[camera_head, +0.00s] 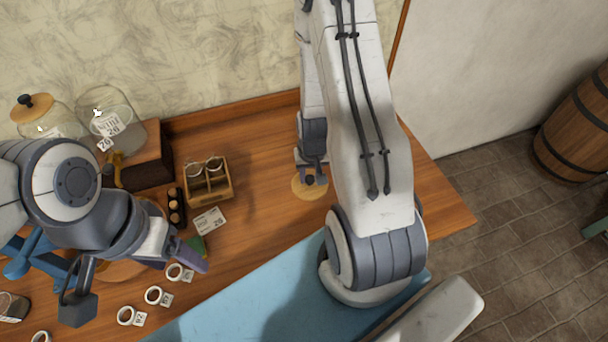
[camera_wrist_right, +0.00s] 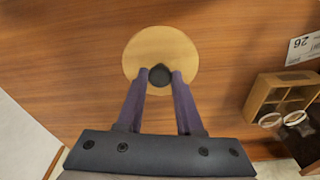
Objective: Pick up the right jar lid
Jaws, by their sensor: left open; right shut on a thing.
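The right jar lid (camera_wrist_right: 160,55) is a round pale wooden disc with a dark knob. In the right wrist view the two purple fingers of my right gripper (camera_wrist_right: 160,77) are shut on its knob (camera_wrist_right: 160,76). In the head view the lid (camera_head: 310,187) is partly hidden under my right gripper (camera_head: 310,180). It lies flat at table level; I cannot tell whether it touches the wood. The right glass jar (camera_head: 105,108) stands without a lid on a wooden block. My left gripper (camera_head: 187,252) is open above the left of the table, its fingers partly hidden.
The left jar (camera_head: 45,122) wears a similar wooden lid. A small wooden crate with jars (camera_head: 208,182), a white card (camera_head: 209,221) and several white rings with tags (camera_head: 153,295) lie around. A blue mat (camera_head: 255,308) covers the front. Bare wood surrounds the lid.

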